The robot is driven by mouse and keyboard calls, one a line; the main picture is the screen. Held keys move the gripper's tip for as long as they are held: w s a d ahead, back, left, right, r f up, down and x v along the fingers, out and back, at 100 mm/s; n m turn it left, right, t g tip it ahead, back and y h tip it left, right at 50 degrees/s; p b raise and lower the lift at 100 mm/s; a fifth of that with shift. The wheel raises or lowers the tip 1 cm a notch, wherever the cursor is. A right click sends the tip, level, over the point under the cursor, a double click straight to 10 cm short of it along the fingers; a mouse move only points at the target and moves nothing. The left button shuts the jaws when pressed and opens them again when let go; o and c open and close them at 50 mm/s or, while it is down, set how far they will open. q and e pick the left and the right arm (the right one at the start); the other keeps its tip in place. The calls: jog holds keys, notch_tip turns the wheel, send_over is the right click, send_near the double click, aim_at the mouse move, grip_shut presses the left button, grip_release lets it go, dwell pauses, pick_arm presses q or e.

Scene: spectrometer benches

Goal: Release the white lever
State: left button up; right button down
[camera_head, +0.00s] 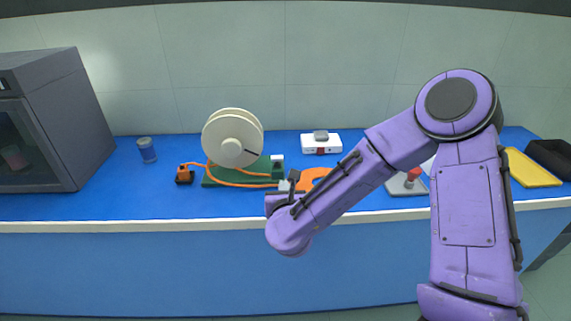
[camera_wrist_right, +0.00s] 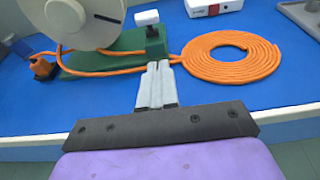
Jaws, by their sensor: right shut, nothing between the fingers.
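A white lever (camera_wrist_right: 146,18) sits at the right end of a green base (camera_wrist_right: 100,58). The lever also shows in the head view (camera_head: 277,159) as a small white block. A large cream reel (camera_head: 232,138) stands upright on the base. My right gripper (camera_wrist_right: 158,68) is shut and empty; its grey fingertips point at the base's front right edge, in front of the lever. In the head view the right gripper (camera_head: 286,184) is small beside my purple wrist. Whether the fingers touch the base cannot be told. My left gripper is not in view.
An orange hose coil (camera_wrist_right: 232,56) lies right of the base, and an orange plug (camera_head: 184,173) lies left. A white box (camera_head: 321,143) stands behind. A blue can (camera_head: 147,150) and grey oven (camera_head: 42,122) are left. A red-topped device (camera_head: 411,180) and yellow tray (camera_head: 531,168) are right.

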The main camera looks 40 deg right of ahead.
aim_at(277, 161)
jog(key=x, duration=0.2)
jog(key=p+x, duration=0.1)
jog(key=x, duration=0.2)
jog(key=shift+w+d+r, duration=0.2)
jog(key=shift+w, duration=0.15)
jog(key=shift+w+d+r+p, duration=0.55)
jog(key=shift+w+r+p, duration=0.1)
jog(key=shift+w+p, duration=0.2)
jog(key=shift+w+d+r, duration=0.15)
jog(key=shift+w, duration=0.25)
jog(key=shift+w+d+r+g+p, duration=0.1)
jog(key=shift+r+g+p, duration=0.25)
jog(key=shift+p, duration=0.3)
jog(key=shift+y, duration=0.3)
